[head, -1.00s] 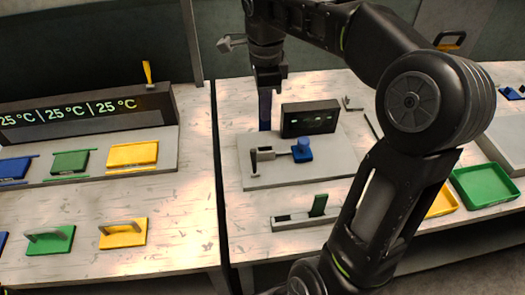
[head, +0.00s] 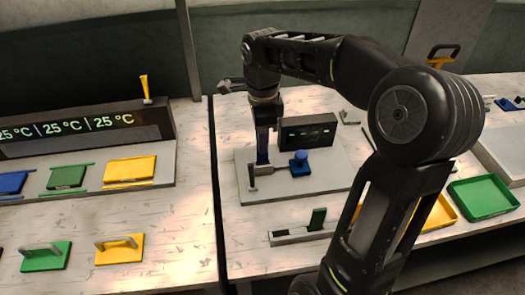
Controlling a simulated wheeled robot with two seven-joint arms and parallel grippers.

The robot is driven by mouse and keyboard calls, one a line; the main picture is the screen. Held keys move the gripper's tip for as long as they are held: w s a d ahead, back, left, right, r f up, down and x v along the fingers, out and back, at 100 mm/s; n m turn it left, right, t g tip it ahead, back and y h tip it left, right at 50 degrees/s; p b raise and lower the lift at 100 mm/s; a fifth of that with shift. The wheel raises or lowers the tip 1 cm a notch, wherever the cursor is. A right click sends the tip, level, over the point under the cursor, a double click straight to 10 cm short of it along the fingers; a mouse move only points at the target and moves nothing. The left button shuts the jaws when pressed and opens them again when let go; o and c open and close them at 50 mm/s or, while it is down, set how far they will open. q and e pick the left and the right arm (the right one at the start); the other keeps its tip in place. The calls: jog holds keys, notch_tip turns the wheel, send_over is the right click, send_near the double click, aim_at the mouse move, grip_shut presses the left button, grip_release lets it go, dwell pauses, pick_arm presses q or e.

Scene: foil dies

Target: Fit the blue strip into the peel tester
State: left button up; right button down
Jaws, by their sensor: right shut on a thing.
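My right gripper (head: 265,122) points down over the peel tester and is shut on the blue strip (head: 263,148). The strip hangs upright, with its lower end at the grey clamp (head: 264,170) on the tester's left side. I cannot tell whether the strip is in the clamp or just in front of or behind it. The peel tester (head: 330,185) is a light grey plate with a dark display box (head: 308,131) at the back and a blue block with a round knob (head: 300,161) right of the clamp. My left gripper is not in view.
A green tray (head: 484,197) and a yellow tray (head: 441,210) lie at right. The left table carries coloured plates, handled dies (head: 119,248) and a temperature display (head: 75,131).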

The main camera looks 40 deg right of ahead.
aim_at(262, 161)
notch_tip(262, 161, down, 3)
jog(key=shift+r, duration=0.1)
jog(key=shift+f, duration=0.5)
jog(key=shift+f, duration=0.1)
jog(key=c, duration=1.6)
grip_release()
